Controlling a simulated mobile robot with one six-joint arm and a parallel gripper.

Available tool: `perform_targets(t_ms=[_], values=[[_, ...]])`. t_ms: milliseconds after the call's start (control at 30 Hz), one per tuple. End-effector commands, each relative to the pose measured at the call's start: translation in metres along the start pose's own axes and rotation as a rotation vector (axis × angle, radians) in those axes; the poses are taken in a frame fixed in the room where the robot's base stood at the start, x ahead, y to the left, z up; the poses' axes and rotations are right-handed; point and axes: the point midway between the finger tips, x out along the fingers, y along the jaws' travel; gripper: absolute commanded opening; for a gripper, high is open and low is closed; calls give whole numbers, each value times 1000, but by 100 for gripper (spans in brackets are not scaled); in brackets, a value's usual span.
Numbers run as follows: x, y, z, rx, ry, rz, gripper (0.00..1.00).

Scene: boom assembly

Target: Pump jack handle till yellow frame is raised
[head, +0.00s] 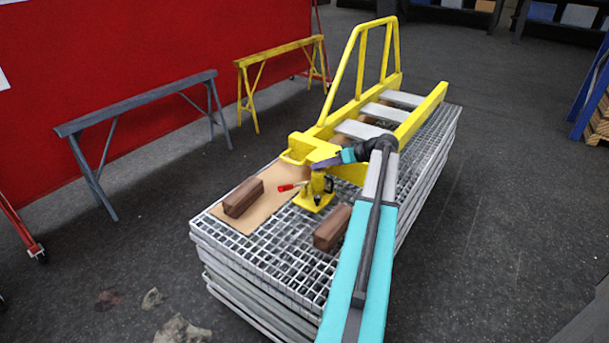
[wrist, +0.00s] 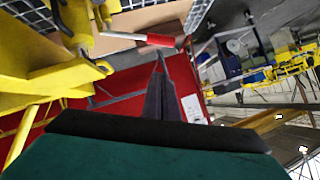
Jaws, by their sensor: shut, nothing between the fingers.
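The yellow jack (head: 314,196) stands upright on the grating in the head view. Its handle (head: 289,187) has a red grip and sticks out to the left. The yellow frame (head: 298,148) lies lengthwise along the stack, its near end above the jack; I cannot tell whether they touch. My gripper (head: 314,167) is shut and empty, just above and right of the red grip. In the wrist view, which looks upside down, the shut fingertips (wrist: 160,54) are close to the red grip (wrist: 160,40); contact is unclear. Part of the jack (wrist: 78,22) shows at upper left.
Two brown blocks (head: 243,197) (head: 332,228) and a cardboard sheet (head: 273,203) lie on the grating stack (head: 262,268). A grey trestle (head: 140,103) and a yellow trestle (head: 280,53) stand to the left, before a red wall (head: 150,50).

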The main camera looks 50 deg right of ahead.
Motion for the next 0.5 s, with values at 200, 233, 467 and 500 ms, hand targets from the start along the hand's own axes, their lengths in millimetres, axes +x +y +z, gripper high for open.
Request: perform_targets(t_ms=[200,233,467,500], values=[[16,0,-1,0,-1,-1,0],[19,-1,-1,0,-1,-2,0],[50,-1,-1,0,-1,-2,0],[56,-1,-1,0,-1,-2,0]])
